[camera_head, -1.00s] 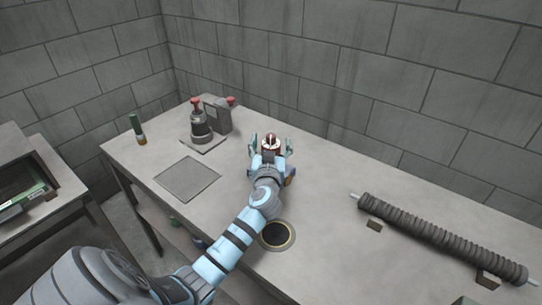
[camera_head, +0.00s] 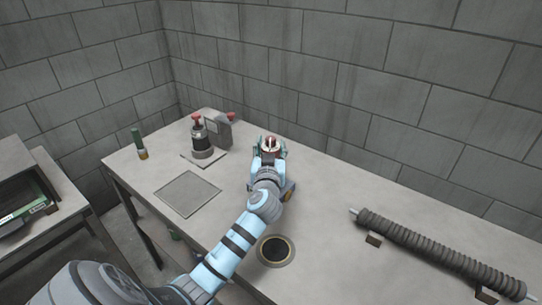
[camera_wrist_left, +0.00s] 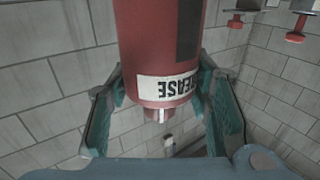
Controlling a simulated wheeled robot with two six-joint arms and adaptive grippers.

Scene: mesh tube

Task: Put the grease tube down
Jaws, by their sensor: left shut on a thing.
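The grease tube (camera_head: 269,147) is a red cylinder at the far side of the bench, largely hidden behind my wrist in the head view. In the left wrist view the tube (camera_wrist_left: 160,45) fills the top middle, with a white label whose "GREASE" lettering appears upside down and a small red nozzle below. My left gripper (camera_head: 268,149) is shut on it, a teal finger on each side of the tube. I cannot tell whether the tube touches the bench. My right gripper is not in view.
The grey bench (camera_head: 330,215) has free room right of my arm. A ribbed roller (camera_head: 430,247) lies right.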

